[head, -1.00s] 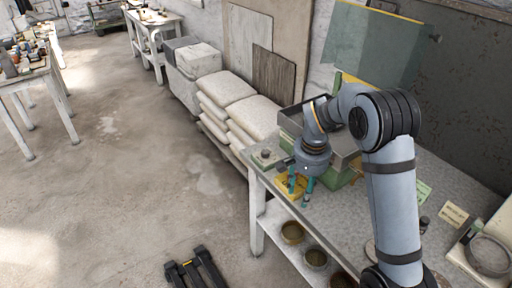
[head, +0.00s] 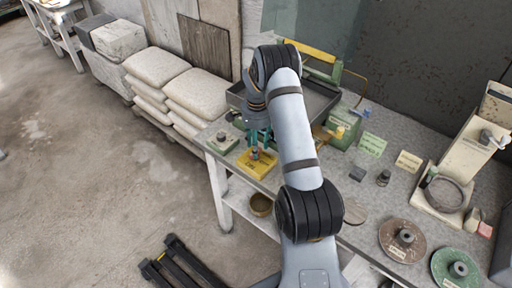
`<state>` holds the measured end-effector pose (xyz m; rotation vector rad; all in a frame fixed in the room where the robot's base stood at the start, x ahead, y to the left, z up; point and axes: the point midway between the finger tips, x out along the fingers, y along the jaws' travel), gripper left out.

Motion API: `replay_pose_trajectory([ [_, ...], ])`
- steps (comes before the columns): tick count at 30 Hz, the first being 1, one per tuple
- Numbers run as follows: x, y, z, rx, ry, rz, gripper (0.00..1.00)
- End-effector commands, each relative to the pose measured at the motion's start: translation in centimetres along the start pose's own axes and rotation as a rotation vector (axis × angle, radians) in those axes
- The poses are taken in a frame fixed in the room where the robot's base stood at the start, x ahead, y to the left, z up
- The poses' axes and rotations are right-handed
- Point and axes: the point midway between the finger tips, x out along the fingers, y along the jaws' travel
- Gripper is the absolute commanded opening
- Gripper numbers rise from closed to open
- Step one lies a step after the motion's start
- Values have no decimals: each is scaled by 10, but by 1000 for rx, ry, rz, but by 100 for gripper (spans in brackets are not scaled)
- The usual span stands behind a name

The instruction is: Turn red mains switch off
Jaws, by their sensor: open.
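A yellow box (head: 259,168) with dark lettering, partly unreadable, lies near the left front corner of the grey workbench (head: 318,190). A small red part, likely the red mains switch (head: 255,155), shows on top of it, partly hidden by my gripper. My gripper (head: 260,148) points down over this box with its teal fingers apart, around or just beside the red part. I cannot tell whether a finger touches it. The switch's position is too small to read.
A green box with a round knob (head: 222,139) sits left of the yellow box. A metal tray (head: 318,103) stands behind my arm. Round discs (head: 404,240) and a stand with a ring (head: 445,194) are to the right. White sacks (head: 200,97) lie left of the bench.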

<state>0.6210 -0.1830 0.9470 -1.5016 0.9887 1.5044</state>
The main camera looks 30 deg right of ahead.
Motion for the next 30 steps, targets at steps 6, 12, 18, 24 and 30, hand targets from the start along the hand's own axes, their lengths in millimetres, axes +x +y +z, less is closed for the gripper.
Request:
replay_pose_trajectory([
  [6, 21, 0, 0, 0, -1, 0, 42],
  [12, 26, -1, 0, -1, 1, -2, 42],
  [18, 26, 0, 0, -1, 1, -1, 38],
  [24, 25, 0, 0, -1, 1, -1, 26],
  [30, 25, 0, 0, -1, 1, -1, 14],
])
